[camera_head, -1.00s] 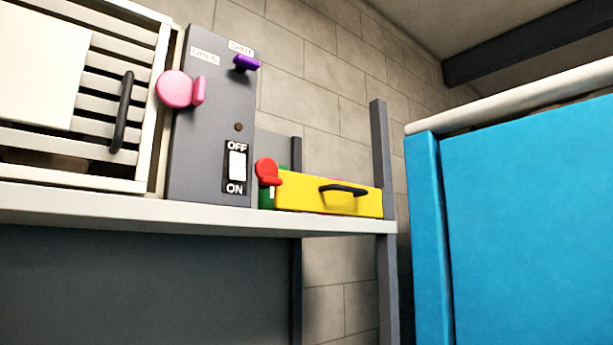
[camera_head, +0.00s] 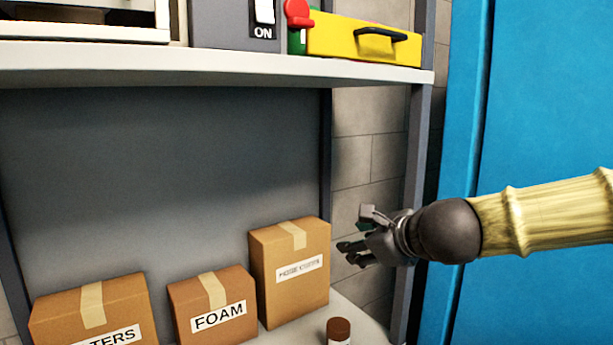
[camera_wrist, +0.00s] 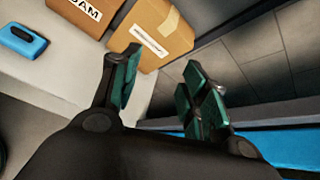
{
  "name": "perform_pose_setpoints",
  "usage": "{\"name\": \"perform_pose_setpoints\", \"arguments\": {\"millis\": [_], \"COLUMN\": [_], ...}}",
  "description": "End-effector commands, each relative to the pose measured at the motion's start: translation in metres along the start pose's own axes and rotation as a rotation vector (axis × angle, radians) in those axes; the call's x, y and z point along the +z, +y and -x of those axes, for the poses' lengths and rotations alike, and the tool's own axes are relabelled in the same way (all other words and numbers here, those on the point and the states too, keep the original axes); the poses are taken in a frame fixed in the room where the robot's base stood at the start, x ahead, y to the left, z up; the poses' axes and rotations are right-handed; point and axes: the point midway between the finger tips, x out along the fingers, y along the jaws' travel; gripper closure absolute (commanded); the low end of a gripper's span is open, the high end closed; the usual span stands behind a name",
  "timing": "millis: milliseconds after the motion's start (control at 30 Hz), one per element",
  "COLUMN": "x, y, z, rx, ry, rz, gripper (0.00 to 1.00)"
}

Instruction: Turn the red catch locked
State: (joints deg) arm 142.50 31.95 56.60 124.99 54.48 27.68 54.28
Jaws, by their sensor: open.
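The red catch (camera_head: 298,13) is a small round-headed knob at the top of the head view. It sits at the left end of the yellow drawer front (camera_head: 365,43), against a green part (camera_head: 296,41), on the upper shelf. The top of this area is cut by the frame edge. My gripper (camera_head: 356,232) is well below and to the right of the catch, in front of the shelf's right side. In the wrist view my gripper (camera_wrist: 160,85) shows its green-padded fingers spread apart, with nothing between them. The catch is not in the wrist view.
The upper shelf edge (camera_head: 220,75) lies between my gripper and the catch's height. Below stand cardboard boxes, one marked FOAM (camera_head: 215,305), and a brown-capped bottle (camera_head: 339,331). A grey post (camera_head: 416,170) and a blue panel (camera_head: 535,100) are at right. A blue item (camera_wrist: 22,40) lies lower.

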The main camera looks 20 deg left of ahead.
Motion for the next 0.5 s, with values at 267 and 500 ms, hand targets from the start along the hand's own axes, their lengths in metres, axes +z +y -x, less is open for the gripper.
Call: {"name": "perform_pose_setpoints", "arguments": {"millis": [267,500], "x": [0.199,0.281], "y": [-0.055,-0.059], "z": [0.161,0.262], "rx": [-0.026,0.018], "ry": [-0.316,-0.477], "rz": [-0.321,-0.464], "gripper": [0.55,0.55]}}
